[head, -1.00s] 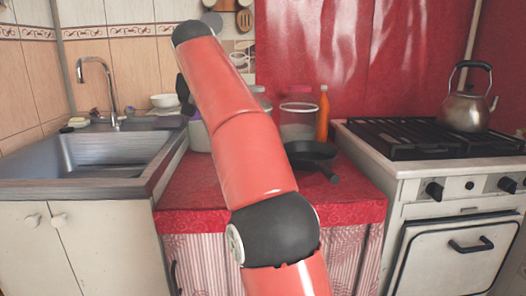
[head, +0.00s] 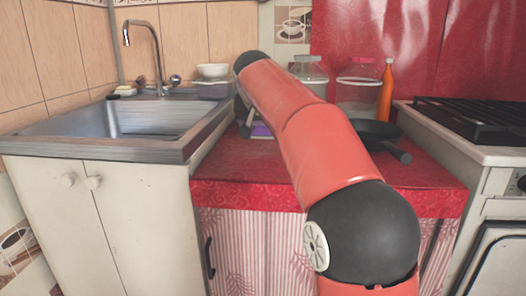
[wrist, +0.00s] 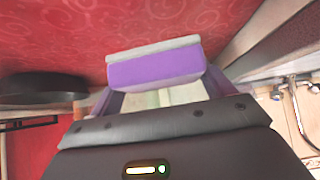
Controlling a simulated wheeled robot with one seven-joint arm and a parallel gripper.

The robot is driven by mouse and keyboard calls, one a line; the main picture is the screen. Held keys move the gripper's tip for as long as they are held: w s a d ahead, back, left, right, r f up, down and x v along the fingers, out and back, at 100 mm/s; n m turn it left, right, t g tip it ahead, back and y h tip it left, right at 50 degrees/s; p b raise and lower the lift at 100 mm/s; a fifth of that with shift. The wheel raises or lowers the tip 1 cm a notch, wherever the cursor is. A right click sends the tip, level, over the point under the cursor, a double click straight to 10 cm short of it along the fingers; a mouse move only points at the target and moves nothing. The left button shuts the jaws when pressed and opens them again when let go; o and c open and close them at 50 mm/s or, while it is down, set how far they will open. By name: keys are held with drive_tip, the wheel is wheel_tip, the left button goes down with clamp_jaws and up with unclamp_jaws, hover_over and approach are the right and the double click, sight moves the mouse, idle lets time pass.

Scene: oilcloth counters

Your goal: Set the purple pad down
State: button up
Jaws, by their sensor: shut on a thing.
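The purple pad (wrist: 155,70) has a pale grey strip along one long edge. In the wrist view it lies across my gripper (wrist: 160,88), which is shut on it. Red patterned cloth fills the view beyond it; I cannot tell whether the pad touches the cloth. In the head view a small purple part of the pad (head: 261,131) shows at the left of my arm, over the counter's left part near the sink. My arm hides most of my gripper there.
The red oilcloth counter (head: 235,190) has bare cloth in front. A dark pan (head: 375,131), glass jars (head: 357,93) and an orange bottle (head: 386,92) stand to the right of my arm. The sink (head: 110,120) is at left, a white bowl (head: 212,71) behind, the stove (head: 470,118) at right.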

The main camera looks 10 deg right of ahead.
sight(261, 137)
drive_tip(key=shift+f+b, duration=0.6)
drive_tip(key=shift+f, duration=1.8)
drive_tip(key=shift+f, duration=0.1)
drive_tip(key=o, duration=0.9)
drive_tip(key=p+v, duration=0.1)
drive_tip(key=v, duration=1.1)
drive_tip(key=s+d+f+n+g+y, duration=0.1)
drive_tip(key=s+f, duration=0.7)
drive_tip(key=s, duration=0.2)
drive_tip(key=s+d+f+n+g+y, duration=0.1)
drive_tip(key=s+f, duration=0.8)
drive_tip(key=s, duration=0.1)
drive_tip(key=s+f+n+g, duration=0.1)
drive_tip(key=s+f, duration=0.8)
drive_tip(key=s, duration=0.1)
drive_tip(key=shift+d+n+y, duration=0.3)
drive_tip(key=shift+d+y, duration=0.1)
